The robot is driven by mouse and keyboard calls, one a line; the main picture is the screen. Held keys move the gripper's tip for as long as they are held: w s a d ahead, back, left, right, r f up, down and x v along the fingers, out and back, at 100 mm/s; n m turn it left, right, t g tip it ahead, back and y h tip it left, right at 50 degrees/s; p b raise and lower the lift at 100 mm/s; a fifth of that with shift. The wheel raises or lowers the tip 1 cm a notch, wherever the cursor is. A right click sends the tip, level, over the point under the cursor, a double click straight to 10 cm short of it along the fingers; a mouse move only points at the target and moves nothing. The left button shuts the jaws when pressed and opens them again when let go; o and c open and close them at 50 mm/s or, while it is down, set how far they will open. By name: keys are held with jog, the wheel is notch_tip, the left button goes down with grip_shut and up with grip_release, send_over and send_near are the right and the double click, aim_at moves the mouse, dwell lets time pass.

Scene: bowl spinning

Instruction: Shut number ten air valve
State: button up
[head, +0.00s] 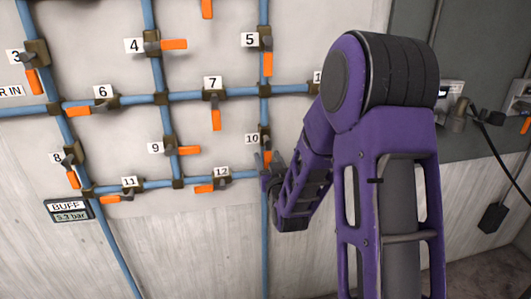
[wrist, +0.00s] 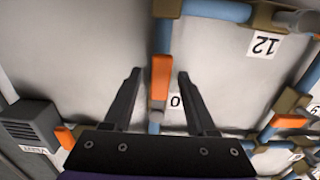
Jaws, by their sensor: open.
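Number ten valve sits on a vertical blue pipe in the head view, beside its label 10 (head: 252,139). Its orange handle (head: 267,158) points down along the pipe, partly hidden by my arm. In the wrist view, which is turned upside down, the handle (wrist: 161,77) lies in line with the pipe, and only the 0 of the label (wrist: 175,101) shows. My gripper (wrist: 158,76) is open, with one finger on each side of the handle and visible gaps to both. In the head view the gripper is mostly hidden behind my purple arm.
Valve 12 (head: 204,188) is close by, lower left on a horizontal pipe. Valve 9 (head: 187,150) is left and valve 5 (head: 267,63) above. Blue pipes run across the pale wall panel. A grey box (wrist: 31,123) and another orange handle (wrist: 65,136) show left in the wrist view.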

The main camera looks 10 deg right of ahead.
jog(key=shift+w, duration=0.25)
grip_shut()
dwell(1.4)
